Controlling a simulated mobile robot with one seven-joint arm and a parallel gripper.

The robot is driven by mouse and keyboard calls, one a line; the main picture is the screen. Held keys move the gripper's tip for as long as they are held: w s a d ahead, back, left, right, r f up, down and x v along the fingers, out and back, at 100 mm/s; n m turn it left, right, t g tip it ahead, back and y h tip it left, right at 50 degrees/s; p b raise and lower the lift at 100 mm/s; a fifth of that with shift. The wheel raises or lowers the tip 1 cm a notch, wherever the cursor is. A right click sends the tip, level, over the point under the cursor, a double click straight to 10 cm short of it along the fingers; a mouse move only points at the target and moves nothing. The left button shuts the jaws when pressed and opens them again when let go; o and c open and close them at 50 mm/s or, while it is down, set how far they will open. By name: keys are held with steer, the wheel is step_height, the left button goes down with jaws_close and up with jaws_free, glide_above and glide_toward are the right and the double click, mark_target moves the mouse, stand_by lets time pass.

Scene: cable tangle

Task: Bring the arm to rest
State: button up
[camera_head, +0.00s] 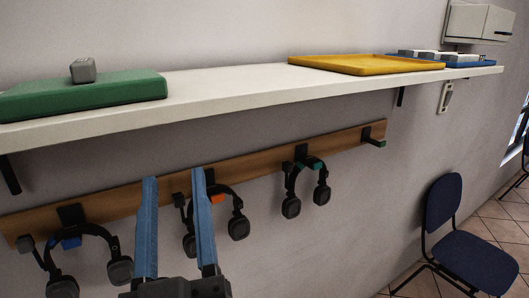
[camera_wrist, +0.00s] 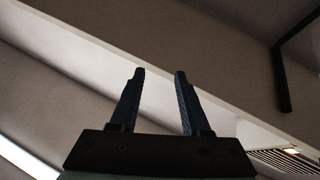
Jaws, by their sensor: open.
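My gripper (camera_head: 174,182) is at the lower middle of the head view. Its two blue fingers point up, stand apart and hold nothing. It is in front of the wooden rail and below the white shelf (camera_head: 230,91), seemingly close to the hanging headsets. The wrist view also shows my gripper (camera_wrist: 159,72), open and empty, with the pale shelf underside beyond the fingertips. I cannot tell from the head view whether the fingers touch anything.
Headsets with blue (camera_head: 71,243), orange (camera_head: 217,199) and green (camera_head: 312,164) marks hang on the wooden rail (camera_head: 255,160). The shelf holds a green case (camera_head: 85,97) with a grey block (camera_head: 83,70), a yellow tray (camera_head: 365,70) and a blue tray (camera_head: 470,60). A blue chair (camera_head: 455,240) stands at right.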

steer(key=s+d+r+m+t+h, duration=0.1)
steer(key=d+r+m+t+h, duration=0.1)
steer(key=r, duration=0.6)
steer(key=s+d+r+m+t+h+b, duration=0.1)
steer(key=d+r+m+t+h, duration=0.1)
steer(key=d+r, duration=0.5)
steer(key=shift+s+r+t+h, duration=0.3)
steer(key=shift+s+r+h, duration=0.1)
steer(key=shift+r+h, duration=0.5)
steer(key=shift+f, duration=0.1)
